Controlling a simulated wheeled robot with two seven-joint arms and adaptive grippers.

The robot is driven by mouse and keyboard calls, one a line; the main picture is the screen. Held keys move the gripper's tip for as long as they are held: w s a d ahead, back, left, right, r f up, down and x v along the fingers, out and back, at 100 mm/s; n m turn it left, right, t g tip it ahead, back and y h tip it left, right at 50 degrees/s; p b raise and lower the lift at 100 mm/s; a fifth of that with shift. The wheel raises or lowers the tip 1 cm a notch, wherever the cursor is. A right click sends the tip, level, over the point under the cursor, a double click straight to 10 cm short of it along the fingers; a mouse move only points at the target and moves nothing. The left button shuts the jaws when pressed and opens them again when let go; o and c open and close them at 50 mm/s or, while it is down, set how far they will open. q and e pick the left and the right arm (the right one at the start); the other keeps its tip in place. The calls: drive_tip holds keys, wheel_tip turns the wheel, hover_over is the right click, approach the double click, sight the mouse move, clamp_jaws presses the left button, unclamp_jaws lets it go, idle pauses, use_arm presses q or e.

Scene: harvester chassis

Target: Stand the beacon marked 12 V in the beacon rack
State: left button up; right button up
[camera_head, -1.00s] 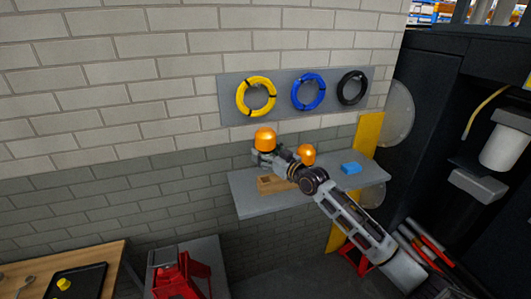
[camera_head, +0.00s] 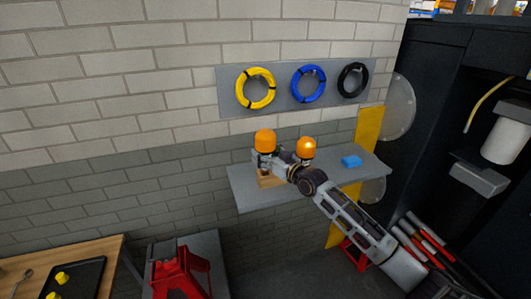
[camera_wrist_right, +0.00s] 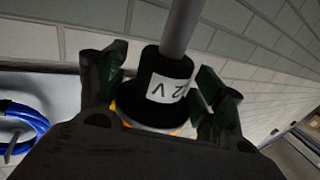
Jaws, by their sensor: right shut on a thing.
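My right gripper (camera_head: 265,162) is shut on a beacon with an orange dome (camera_head: 265,141), held upright just above or at the wooden beacon rack (camera_head: 265,181) on the grey shelf. In the right wrist view the gripper (camera_wrist_right: 160,90) has its fingers on both sides of the beacon's black base (camera_wrist_right: 165,75). A white label there reads "2 V", its start turned out of sight. A grey stem runs out of the base. The stem's end and the rack's holes are hidden, so I cannot tell whether it is inserted. My left gripper is not in view.
A second orange beacon (camera_head: 305,148) stands behind my right arm, close to the held one. Yellow (camera_head: 243,97), blue (camera_head: 296,92) and black (camera_head: 343,90) coils hang above. A red stand (camera_head: 180,272) is below.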

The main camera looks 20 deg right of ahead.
sight(270, 176)
drive_tip(key=shift+f+b, duration=1.8)
drive_tip(key=shift+f, duration=0.95)
drive_tip(key=o, duration=1.5)
drive_tip(key=shift+c, duration=0.2)
drive_tip(key=shift+f, duration=0.1)
drive_tip(key=shift+f, duration=0.1)
drive_tip(key=shift+v, duration=1.45)
drive_tip(key=v, duration=0.9)
